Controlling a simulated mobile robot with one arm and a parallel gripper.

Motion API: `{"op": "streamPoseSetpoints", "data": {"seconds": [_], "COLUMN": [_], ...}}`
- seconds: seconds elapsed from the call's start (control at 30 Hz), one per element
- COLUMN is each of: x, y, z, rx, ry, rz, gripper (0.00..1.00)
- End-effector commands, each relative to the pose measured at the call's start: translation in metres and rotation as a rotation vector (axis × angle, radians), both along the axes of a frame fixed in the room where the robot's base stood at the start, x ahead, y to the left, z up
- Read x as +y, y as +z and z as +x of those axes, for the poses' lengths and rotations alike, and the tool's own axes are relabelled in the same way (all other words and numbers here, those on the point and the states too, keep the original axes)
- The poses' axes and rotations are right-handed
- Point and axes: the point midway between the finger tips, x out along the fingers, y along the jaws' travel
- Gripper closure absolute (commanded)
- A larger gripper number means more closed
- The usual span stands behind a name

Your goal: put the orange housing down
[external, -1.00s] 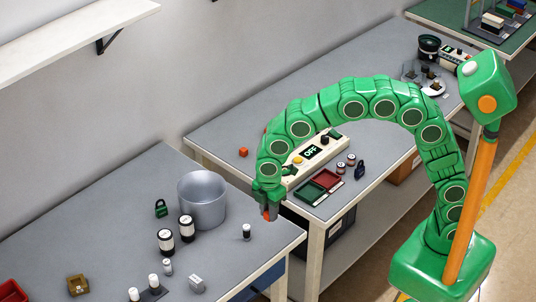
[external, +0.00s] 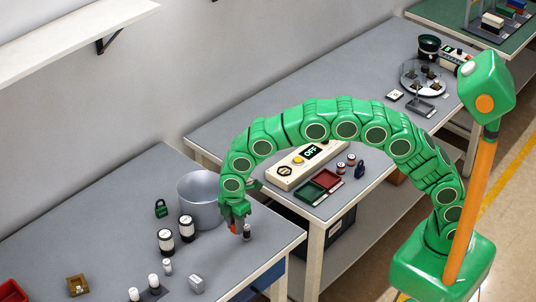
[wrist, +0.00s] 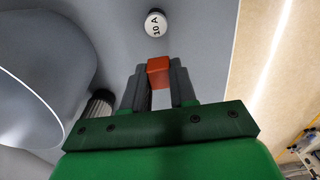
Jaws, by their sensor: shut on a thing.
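The orange housing (wrist: 158,72) is a small block pinched between the fingertips of my gripper (wrist: 159,82) in the wrist view. In the external view my gripper (external: 236,222) points down over the near table (external: 225,262), just right of the grey bucket. A sliver of the housing (external: 233,229) shows between the fingers. A small cylinder with a white top marked "10 A" (wrist: 155,23) stands just beyond the housing; in the external view it (external: 247,232) is right beside the fingers. I cannot tell whether the housing touches the table.
The grey bucket (external: 192,205) stands close on the left. Black-and-white cylinders (external: 187,228), a green padlock (external: 161,208) and a grey block (external: 196,284) are also on this table. The front-right edge is near. The back table holds a panel reading OFF (external: 300,165) and red and green trays (external: 318,186).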

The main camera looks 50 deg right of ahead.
Motion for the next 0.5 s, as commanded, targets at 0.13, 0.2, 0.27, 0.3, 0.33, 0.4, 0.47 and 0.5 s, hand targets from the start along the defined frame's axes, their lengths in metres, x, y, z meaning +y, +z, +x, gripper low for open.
{"op": "streamPoseSetpoints", "data": {"seconds": [0.13, 0.2, 0.27, 0.3, 0.33, 0.4, 0.47, 0.5], "x": [0.008, 0.011, 0.012, 0.013, 0.013, 0.014, 0.015, 0.015], "y": [-0.014, -0.019, -0.022, -0.024, -0.024, -0.025, -0.027, -0.028], "z": [0.010, 0.013, 0.015, 0.016, 0.016, 0.017, 0.018, 0.019], "rx": [-0.001, -0.001, -0.001, -0.001, -0.001, -0.001, -0.001, -0.001], "ry": [0.000, 0.000, 0.000, 0.000, 0.000, 0.000, 0.000, 0.000], "rz": [0.002, 0.002, 0.002, 0.002, 0.002, 0.002, 0.002, 0.002], "gripper": [1.00, 1.00, 1.00, 1.00, 1.00, 1.00, 1.00, 1.00]}}
